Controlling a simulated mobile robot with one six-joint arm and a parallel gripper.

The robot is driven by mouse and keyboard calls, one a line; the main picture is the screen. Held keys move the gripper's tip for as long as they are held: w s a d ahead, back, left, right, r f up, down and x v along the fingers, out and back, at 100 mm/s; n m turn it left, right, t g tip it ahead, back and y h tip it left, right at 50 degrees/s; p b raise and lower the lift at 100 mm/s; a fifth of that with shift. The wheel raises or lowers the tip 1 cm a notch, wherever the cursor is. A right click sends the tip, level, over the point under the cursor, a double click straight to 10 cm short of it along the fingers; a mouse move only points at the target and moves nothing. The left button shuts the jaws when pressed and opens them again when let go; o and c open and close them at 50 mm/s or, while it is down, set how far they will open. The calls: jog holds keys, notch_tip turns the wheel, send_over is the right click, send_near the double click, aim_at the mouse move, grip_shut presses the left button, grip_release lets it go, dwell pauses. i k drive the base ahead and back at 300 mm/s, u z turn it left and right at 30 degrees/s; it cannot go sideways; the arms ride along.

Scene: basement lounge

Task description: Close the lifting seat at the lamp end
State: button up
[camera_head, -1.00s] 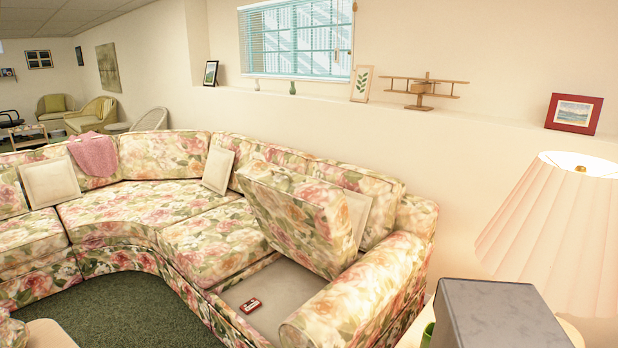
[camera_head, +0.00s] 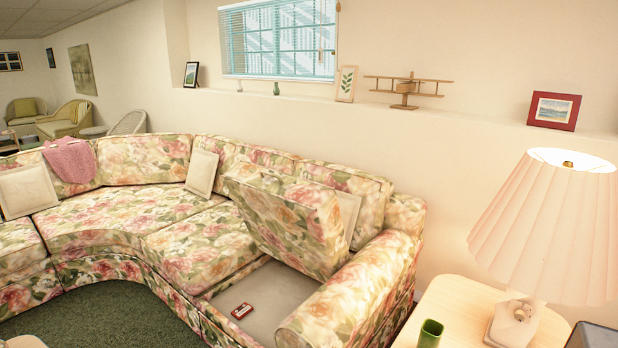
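The lifting seat (camera_head: 290,222) at the lamp end of the floral sectional sofa (camera_head: 180,228) stands raised and tilted back toward the backrest. Below it the seat base (camera_head: 272,290) is open and shows a pale flat surface. A small red and white item (camera_head: 241,311) lies there near the front edge. The sofa's rolled armrest (camera_head: 345,298) is right of the opening. The lamp (camera_head: 550,225) with a pleated pink shade stands on the side table at the right. My gripper is not in view.
The light wood side table (camera_head: 455,298) holds the lamp and a green cup (camera_head: 430,333) beside the armrest. A cream cushion (camera_head: 348,214) is behind the raised seat. Green carpet (camera_head: 110,312) lies open in front of the sofa.

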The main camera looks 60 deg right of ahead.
aim_at(297, 221)
jog(key=k, duration=0.2)
jog(key=z, duration=1.8)
jog(key=k, duration=0.85)
jog(key=u, duration=0.2)
jog(key=i, duration=0.85)
